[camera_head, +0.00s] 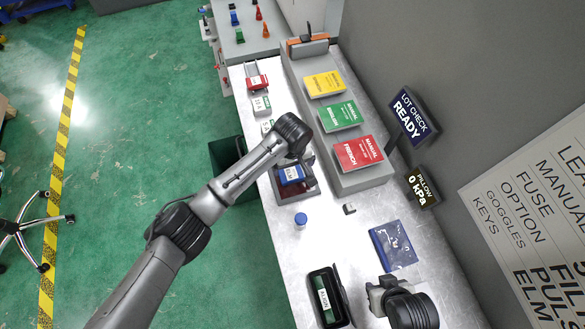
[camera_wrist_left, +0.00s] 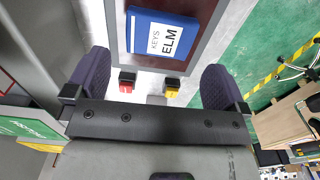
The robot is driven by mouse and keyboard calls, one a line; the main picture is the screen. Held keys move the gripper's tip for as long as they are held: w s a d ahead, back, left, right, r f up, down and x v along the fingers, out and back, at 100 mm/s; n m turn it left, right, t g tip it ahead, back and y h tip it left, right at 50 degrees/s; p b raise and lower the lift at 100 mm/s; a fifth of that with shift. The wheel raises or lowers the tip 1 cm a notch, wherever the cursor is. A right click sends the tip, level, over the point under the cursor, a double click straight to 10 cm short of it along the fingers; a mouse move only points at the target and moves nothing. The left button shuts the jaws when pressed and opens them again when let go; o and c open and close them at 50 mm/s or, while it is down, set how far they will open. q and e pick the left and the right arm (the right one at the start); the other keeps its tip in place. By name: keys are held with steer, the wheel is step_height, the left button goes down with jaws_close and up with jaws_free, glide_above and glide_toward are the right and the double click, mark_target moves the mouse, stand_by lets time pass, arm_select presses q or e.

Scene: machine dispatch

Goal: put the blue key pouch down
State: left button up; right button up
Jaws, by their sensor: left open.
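The blue key pouch (camera_head: 291,174), with a white label, lies in a dark red-edged tray (camera_head: 312,188) on the metal bench. In the left wrist view the pouch (camera_wrist_left: 165,38) reads "KEYS ELM" and lies flat in the tray (camera_wrist_left: 207,40). My left gripper (camera_head: 297,152) points down at the tray, mostly hidden by its own wrist in the head view. In the left wrist view its fingers (camera_wrist_left: 155,85) are wide apart with nothing between them, and the pouch lies apart from them. My right gripper (camera_head: 378,295) is at the lower right; its jaws are unclear.
A grey rack holds yellow (camera_head: 324,84), green (camera_head: 340,116) and red (camera_head: 358,153) manuals. A blue-capped bottle (camera_head: 300,220), a blue packet (camera_head: 393,245) and a black case (camera_head: 327,297) are on the bench. Signs (camera_head: 413,116) stand along the wall side. Bare bench surrounds the bottle.

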mark_target(292, 174)
arm_select(q)
step_height(292, 174, up, 7)
steer(key=shift+f, duration=0.15)
stand_by(0.4)
